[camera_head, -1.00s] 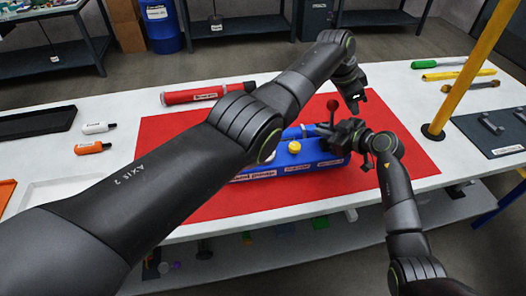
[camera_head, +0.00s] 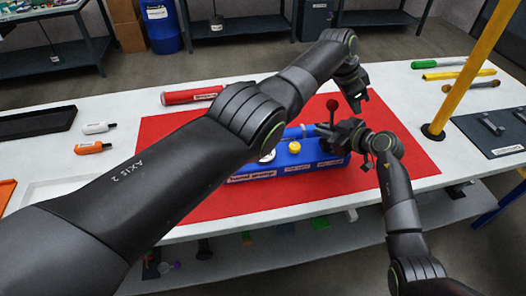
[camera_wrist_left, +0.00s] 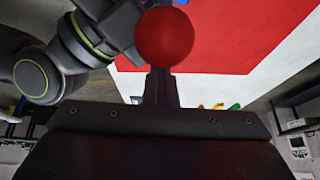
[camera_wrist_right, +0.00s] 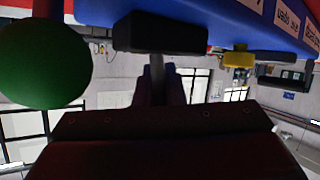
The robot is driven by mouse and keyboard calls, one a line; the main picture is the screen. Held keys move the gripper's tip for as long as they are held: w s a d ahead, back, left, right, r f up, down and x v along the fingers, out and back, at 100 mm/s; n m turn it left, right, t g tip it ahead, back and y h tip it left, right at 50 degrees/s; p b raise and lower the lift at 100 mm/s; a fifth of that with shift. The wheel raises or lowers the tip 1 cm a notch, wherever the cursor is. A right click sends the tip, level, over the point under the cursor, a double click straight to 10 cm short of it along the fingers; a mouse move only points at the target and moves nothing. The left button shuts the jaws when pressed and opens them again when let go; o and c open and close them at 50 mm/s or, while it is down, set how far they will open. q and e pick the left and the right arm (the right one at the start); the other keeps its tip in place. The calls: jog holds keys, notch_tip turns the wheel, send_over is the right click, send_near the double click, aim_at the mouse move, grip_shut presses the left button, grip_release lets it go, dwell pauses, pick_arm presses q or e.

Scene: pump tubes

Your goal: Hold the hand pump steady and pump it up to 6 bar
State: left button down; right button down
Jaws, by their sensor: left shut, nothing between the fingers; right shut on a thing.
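The blue hand pump (camera_head: 300,158) lies on the red mat, with a yellow knob (camera_head: 294,147) and a white gauge (camera_head: 267,157) partly behind my left arm. Its reading is too small to tell. A red ball (camera_head: 332,104) tops a lever at the pump's right end. My left gripper (camera_head: 358,104) is shut and empty, right of the ball. In the left wrist view the red ball (camera_wrist_left: 165,37) is just ahead of the fingertips; contact is unclear. My right gripper (camera_head: 333,138) is shut on a black block (camera_wrist_right: 160,33) at the pump's right end.
A red cylinder (camera_head: 190,95) lies behind the mat (camera_head: 175,135). A yellow post (camera_head: 470,70) stands at the right beside a dark tool mat (camera_head: 490,135). A green ball (camera_wrist_right: 44,62) hangs close in the right wrist view.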

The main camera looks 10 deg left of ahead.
pick_arm(q)
jog(key=shift+a, duration=0.1)
jog(key=shift+s+a+r+h, duration=0.1)
jog(key=shift+s+a+h, duration=0.05)
jog(key=shift+a+h, duration=0.25)
jog(key=shift+s+a+r+h, duration=0.1)
jog(key=shift+s+a+h, duration=0.05)
jog(key=shift+a+h, duration=0.25)
jog(key=shift+s+a+t+h, duration=0.15)
jog(key=shift+a+t+h, duration=0.15)
jog(key=shift+a+h, duration=0.25)
dwell(0.4)
jog(key=c, duration=0.9)
grip_release()
jog(key=shift+d, duration=0.1)
jog(key=shift+o, duration=0.3)
jog(key=shift+s+d, duration=0.1)
